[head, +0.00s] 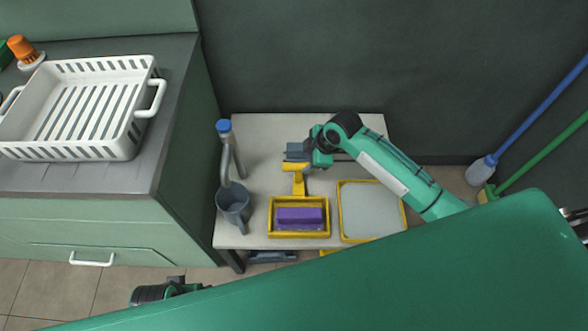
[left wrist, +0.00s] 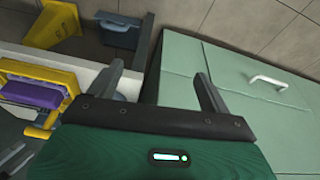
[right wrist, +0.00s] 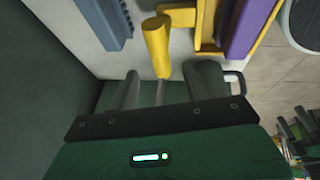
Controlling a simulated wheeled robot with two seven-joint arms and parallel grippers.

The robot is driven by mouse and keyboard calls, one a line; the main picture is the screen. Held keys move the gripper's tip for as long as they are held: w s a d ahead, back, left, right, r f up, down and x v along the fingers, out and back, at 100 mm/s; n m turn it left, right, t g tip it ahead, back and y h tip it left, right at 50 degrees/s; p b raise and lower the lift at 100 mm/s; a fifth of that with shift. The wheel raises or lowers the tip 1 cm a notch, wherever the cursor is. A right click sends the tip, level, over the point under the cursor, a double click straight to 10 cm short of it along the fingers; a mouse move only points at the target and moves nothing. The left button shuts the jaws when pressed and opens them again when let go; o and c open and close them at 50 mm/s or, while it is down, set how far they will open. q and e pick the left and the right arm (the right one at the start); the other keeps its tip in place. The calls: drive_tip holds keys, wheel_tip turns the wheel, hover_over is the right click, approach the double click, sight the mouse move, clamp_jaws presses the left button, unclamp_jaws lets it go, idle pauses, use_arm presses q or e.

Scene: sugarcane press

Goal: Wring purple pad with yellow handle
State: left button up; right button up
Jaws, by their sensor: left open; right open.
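The purple pad (head: 299,215) lies in a yellow-rimmed tray (head: 299,235) on the low table. The yellow handle (head: 298,183) rises behind the tray, with a crossbar at its far end. My right gripper (right wrist: 165,72) is open, and the handle's rounded end (right wrist: 157,45) shows between and just beyond its fingertips. I cannot tell whether they touch. In the right wrist view the pad (right wrist: 245,28) is at upper right. My left gripper (left wrist: 160,78) is open and empty, away from the press. The pad (left wrist: 35,95) and handle (left wrist: 45,120) show at its left.
A yellow-rimmed pale tray (head: 370,210) stands right of the press. A grey cup (head: 233,205) and a blue-topped bent pipe (head: 226,145) stand to its left. A white basket (head: 80,105) sits on the left counter. Blue and green poles lean at the right.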

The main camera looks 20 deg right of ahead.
sight(298, 167)
use_arm(q)
drive_tip(key=v, duration=0.1)
drive_tip(key=b+v, duration=0.1)
drive_tip(key=v, duration=0.1)
drive_tip(key=shift+w+r+b, duration=0.2)
drive_tip(key=shift+r+b, duration=0.1)
drive_tip(key=shift+r, duration=0.2)
use_arm(e)
drive_tip(key=x, duration=1)
clamp_jaws()
